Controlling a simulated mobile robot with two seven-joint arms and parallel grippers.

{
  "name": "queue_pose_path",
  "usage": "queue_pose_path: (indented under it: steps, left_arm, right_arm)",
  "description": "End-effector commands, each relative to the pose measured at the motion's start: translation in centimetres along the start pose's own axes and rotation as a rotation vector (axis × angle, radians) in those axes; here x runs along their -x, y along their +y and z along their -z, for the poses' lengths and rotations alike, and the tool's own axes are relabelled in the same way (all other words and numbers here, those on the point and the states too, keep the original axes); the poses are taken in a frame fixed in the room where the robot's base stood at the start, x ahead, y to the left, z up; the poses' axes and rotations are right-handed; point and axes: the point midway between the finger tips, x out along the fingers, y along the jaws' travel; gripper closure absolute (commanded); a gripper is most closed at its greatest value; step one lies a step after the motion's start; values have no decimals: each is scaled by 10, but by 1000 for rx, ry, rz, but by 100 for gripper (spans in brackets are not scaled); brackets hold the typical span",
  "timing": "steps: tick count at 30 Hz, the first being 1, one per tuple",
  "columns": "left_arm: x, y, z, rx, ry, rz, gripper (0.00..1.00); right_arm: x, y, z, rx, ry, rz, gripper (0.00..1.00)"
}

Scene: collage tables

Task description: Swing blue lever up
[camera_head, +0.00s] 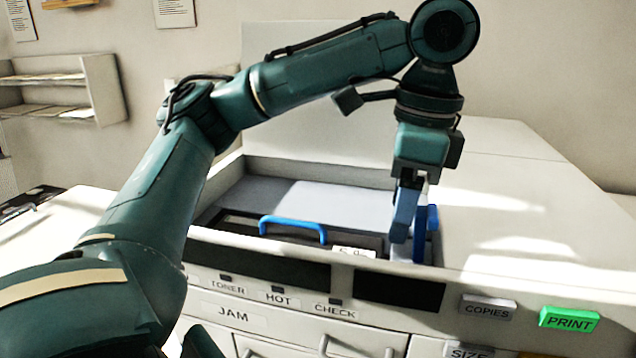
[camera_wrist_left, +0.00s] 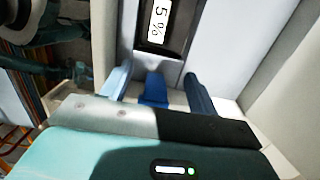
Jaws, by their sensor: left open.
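The blue lever (camera_head: 421,236) stands upright at the right end of the open bay in the copier's top. It also shows in the left wrist view (camera_wrist_left: 154,88), between my two blue-grey fingers. My left gripper (camera_head: 408,228) is open and points down at the lever from above. In the left wrist view, my left gripper (camera_wrist_left: 156,88) has a finger on each side of the lever, with gaps visible on both sides. In the head view the nearer finger covers part of the lever. My right gripper is not in view.
A blue handle (camera_head: 293,226) sits left of the lever in the bay. A small "5 %" label (camera_wrist_left: 158,22) is close to the lever. The copier's front rim (camera_head: 300,262) runs before the bay. A green PRINT button (camera_head: 568,319) is at right.

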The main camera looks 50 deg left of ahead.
Motion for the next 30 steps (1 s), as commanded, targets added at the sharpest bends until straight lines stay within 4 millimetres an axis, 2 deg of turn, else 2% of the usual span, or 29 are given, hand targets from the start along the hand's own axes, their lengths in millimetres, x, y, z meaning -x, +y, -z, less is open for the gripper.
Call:
queue_pose_path:
  steps: [10, 20, 30]
  left_arm:
    - [-2, 0, -6, -1, 100, 0, 40]
    - [35, 0, -9, 0, 97, 4, 40]
    - [88, 0, -14, 0, 97, 5, 40]
  right_arm:
    - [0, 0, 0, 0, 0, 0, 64]
    - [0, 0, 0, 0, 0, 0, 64]
    - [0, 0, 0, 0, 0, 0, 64]
